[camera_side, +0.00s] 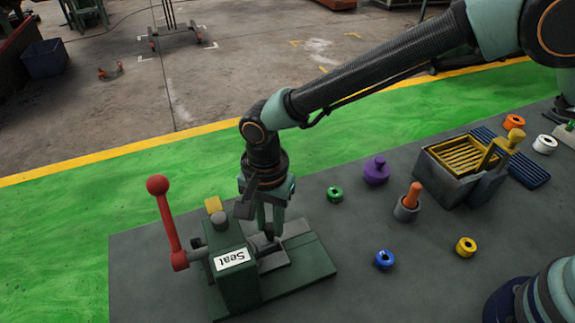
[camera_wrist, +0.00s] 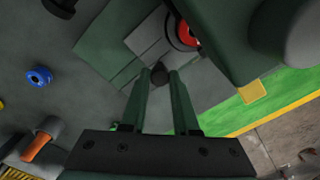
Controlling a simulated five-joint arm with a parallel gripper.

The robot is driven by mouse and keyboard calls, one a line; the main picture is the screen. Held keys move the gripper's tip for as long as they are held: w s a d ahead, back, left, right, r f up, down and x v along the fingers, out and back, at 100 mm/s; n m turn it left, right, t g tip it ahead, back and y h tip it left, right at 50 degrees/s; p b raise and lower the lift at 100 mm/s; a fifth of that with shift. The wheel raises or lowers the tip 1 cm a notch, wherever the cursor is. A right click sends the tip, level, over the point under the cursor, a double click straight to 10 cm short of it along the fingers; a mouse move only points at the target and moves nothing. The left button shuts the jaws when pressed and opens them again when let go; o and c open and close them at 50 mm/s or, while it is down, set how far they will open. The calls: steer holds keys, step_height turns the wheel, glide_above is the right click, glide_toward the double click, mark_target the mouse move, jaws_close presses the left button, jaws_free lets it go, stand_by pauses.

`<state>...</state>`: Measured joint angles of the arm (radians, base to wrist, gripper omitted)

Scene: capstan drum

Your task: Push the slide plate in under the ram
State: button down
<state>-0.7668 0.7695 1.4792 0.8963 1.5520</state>
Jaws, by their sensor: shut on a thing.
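The green press (camera_side: 236,272), labelled "Seat", stands on a green base at the left of the bench. Its red lever (camera_side: 168,222) with a ball end stands up, leaning left. The grey slide plate (camera_side: 272,262) lies on the base beside the press body; it also shows in the wrist view (camera_wrist: 148,42). A red ring (camera_wrist: 188,33) with a dark centre is at the plate's end by the press, partly hidden by the green body. My gripper (camera_wrist: 160,77) points down and is shut on a small dark knob (camera_wrist: 160,73) at the plate. The ram's lower end is hidden.
Green (camera_side: 335,194), blue (camera_side: 384,259) and yellow (camera_side: 466,247) rings lie to the right on the bench. A purple knobbed piece (camera_side: 376,171), an orange peg in a grey cup (camera_side: 407,210) and a grey box with yellow slats (camera_side: 432,163) stand there too.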

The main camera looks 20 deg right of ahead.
mark_target(258, 243)
steer(key=shift+a+r, duration=0.1)
steer(key=shift+a, duration=1.25)
steer(key=c, duration=0.7)
jaws_free()
steer(key=shift+o, duration=0.2)
steer(key=shift+d, duration=0.1)
steer(key=shift+r, duration=0.15)
step_height(258, 243, up, 12)
